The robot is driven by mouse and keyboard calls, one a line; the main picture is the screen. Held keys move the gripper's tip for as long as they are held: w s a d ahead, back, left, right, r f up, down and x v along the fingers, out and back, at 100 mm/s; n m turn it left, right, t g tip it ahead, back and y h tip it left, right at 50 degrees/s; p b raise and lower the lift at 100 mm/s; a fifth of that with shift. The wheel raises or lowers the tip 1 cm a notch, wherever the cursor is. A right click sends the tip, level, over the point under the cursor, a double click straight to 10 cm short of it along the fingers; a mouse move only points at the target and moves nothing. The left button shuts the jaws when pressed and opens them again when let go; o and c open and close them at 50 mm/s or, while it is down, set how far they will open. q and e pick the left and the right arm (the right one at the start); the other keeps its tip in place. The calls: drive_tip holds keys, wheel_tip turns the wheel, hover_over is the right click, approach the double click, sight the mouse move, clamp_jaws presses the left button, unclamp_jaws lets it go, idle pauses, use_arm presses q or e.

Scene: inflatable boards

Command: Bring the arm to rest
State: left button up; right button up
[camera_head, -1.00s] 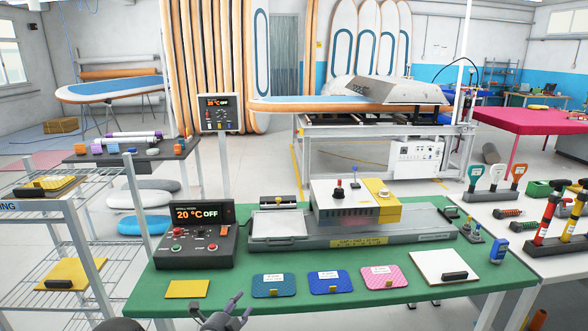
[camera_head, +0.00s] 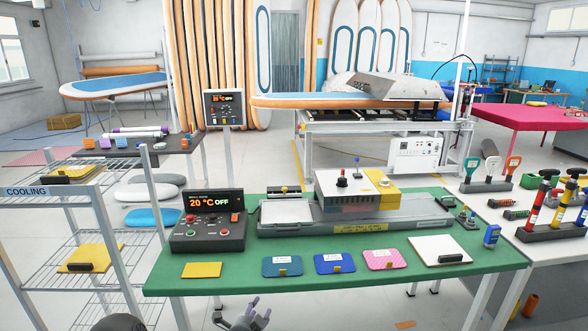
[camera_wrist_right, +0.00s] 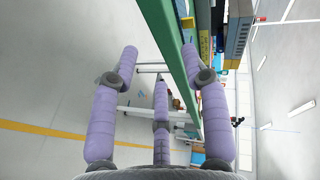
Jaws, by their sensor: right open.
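My right gripper (camera_head: 247,316) is low in the head view, just below the front edge of the green table (camera_head: 330,277). In the right wrist view the gripper (camera_wrist_right: 143,55) shows three lilac fingers, apart and empty. The table's green edge (camera_wrist_right: 170,45) runs beside them at the upper right, and grey floor shows beyond. A dark rounded part of my own body shows at the bottom left of the head view. My left gripper is not in view.
The table carries a yellow pad (camera_head: 202,270), three patches in teal, blue (camera_head: 334,263) and pink, a white board (camera_head: 440,250), a control box (camera_head: 207,234) and a press (camera_head: 357,190). A wire cooling rack (camera_head: 88,283) stands at the left. Floor below the table's front edge looks clear.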

drive_tip(key=s+d+f+n+g+y+p, duration=0.1)
drive_tip(key=s+d+f+n+g+y, duration=0.15)
drive_tip(key=s+d+f+n, duration=0.4)
drive_tip(key=s+d+f+n+g+y, duration=0.25)
drive_tip(key=d+f, duration=0.55)
drive_tip(key=f, duration=0.4)
drive_tip(key=s+d+f+n+g, duration=0.1)
drive_tip(key=s+d+g, duration=0.1)
drive_tip(key=s, duration=0.7)
drive_tip(key=s+d+f+n+g+y, duration=0.1)
drive_tip(key=s+g, duration=0.3)
drive_tip(key=s, duration=0.6)
drive_tip(key=s+d+f+n+g+y, duration=0.1)
drive_tip(key=s+d+f+n+g, duration=0.2)
drive_tip(key=s, duration=0.6)
drive_tip(key=shift+s+d+p, duration=0.15)
drive_tip(key=shift+d+p, duration=0.15)
drive_tip(key=shift+p, duration=0.1)
